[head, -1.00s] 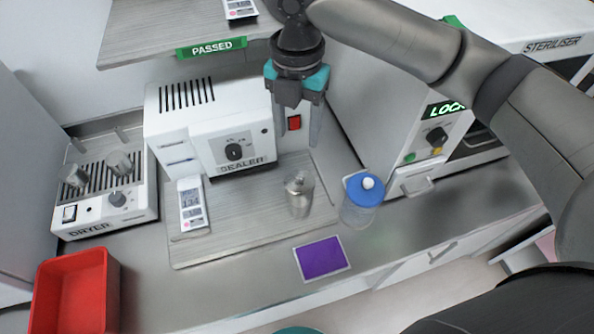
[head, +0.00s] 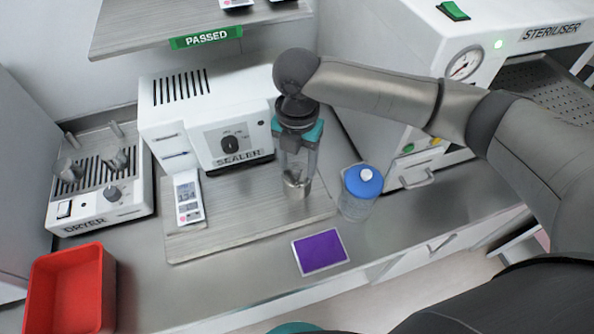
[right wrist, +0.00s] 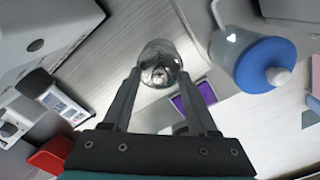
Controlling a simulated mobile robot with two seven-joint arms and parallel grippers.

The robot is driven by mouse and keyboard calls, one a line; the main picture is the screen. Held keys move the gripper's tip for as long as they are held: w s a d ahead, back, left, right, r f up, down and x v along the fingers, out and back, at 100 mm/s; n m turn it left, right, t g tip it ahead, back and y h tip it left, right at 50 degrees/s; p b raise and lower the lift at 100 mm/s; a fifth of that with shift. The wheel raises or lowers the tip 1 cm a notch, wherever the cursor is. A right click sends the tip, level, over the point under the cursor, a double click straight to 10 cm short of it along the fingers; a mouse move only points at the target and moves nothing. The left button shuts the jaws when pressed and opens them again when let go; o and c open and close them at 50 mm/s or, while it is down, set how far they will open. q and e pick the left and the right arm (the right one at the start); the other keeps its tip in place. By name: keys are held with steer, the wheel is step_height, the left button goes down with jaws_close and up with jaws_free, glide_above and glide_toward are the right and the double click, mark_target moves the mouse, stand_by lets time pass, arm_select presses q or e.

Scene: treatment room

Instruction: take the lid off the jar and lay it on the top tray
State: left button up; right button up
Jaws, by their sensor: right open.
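A clear jar with a blue lid (head: 363,181) and white knob stands on the steel counter; its lid (right wrist: 268,66) also shows in the right wrist view. My right gripper (head: 297,178) points down, open, over a small metal canister (head: 297,188) left of the jar. In the right wrist view the canister (right wrist: 158,62) appears between the fingertips (right wrist: 160,75); whether they touch it I cannot tell. The lid sits on the jar, apart from the gripper. A perforated tray (head: 560,100) shows at the steriliser; whether it is the top tray I cannot tell. My left gripper is not in view.
A purple card (head: 320,251) lies in front. The dryer (head: 100,190) and red bin (head: 70,290) are left. A shelf marked PASSED (head: 205,38) overhangs the back.

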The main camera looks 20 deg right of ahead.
jaws_close()
stand_by(0.4)
